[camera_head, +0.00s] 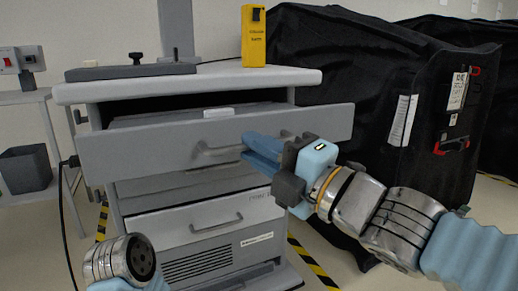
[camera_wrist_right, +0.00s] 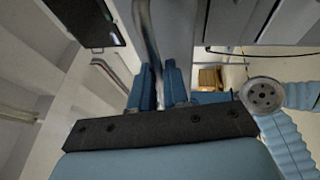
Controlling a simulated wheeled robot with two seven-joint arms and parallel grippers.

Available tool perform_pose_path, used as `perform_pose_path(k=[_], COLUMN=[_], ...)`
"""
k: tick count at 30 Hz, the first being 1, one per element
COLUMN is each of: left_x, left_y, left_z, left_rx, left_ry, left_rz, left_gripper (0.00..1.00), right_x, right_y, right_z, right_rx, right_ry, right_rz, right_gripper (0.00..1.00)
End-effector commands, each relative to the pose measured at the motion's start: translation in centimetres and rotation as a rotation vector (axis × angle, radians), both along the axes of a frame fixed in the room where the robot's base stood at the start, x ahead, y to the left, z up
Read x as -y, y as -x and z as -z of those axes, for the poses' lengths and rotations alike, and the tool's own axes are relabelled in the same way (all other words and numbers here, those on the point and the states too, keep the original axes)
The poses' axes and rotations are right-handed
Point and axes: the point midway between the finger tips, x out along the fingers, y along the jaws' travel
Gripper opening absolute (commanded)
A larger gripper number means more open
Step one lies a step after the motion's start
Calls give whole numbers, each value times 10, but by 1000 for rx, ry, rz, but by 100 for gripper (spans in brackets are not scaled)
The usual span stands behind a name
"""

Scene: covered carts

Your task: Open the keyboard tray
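The keyboard tray (camera_head: 130,153) is a grey drawer under the cart's top. Its front panel stands out from the cart, and part of its inside shows behind the panel. A bar handle (camera_head: 217,151) runs along the front; its right part is hidden by my right gripper (camera_head: 262,150). In the right wrist view, the handle bar (camera_wrist_right: 146,32) passes between the blue fingers of my right gripper (camera_wrist_right: 163,85), which look closed on it. The round end of my left arm shows at the lower left in the head view, with no fingers visible.
The cart's worktop (camera_head: 200,80) carries a yellow box (camera_head: 253,36) and a dark flat stand base (camera_head: 130,71). A lower drawer (camera_head: 205,218) is shut. A black-covered cart (camera_head: 340,90) stands close on the right. A grey bin (camera_head: 25,168) is at the left.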

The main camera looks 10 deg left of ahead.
Motion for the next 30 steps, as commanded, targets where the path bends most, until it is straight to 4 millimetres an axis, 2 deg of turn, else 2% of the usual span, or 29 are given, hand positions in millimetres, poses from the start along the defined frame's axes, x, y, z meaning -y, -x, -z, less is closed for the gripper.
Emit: perform_pose_path(k=[1, 4, 15, 19, 30], left_x=[0, 0, 0, 0, 1], left_y=[0, 0, 0, 0, 1], left_z=[0, 0, -2, -9, -29], left_rx=[0, 0, 0, -2, -6], left_ry=[0, 0, 0, 0, 2], left_rz=[0, 0, 0, 1, 4], left_gripper=[34, 34, 34, 34, 34], right_x=[0, 0, 6, 24, 94], right_y=[0, 0, 3, 15, 62], right_z=[1, 0, -1, 2, 18], right_rx=[-1, 0, 2, 3, 2], right_ry=[1, 0, -1, -1, -2], right_rz=[0, 0, 2, 3, 0], right_gripper=[23, 37, 37, 37, 37])
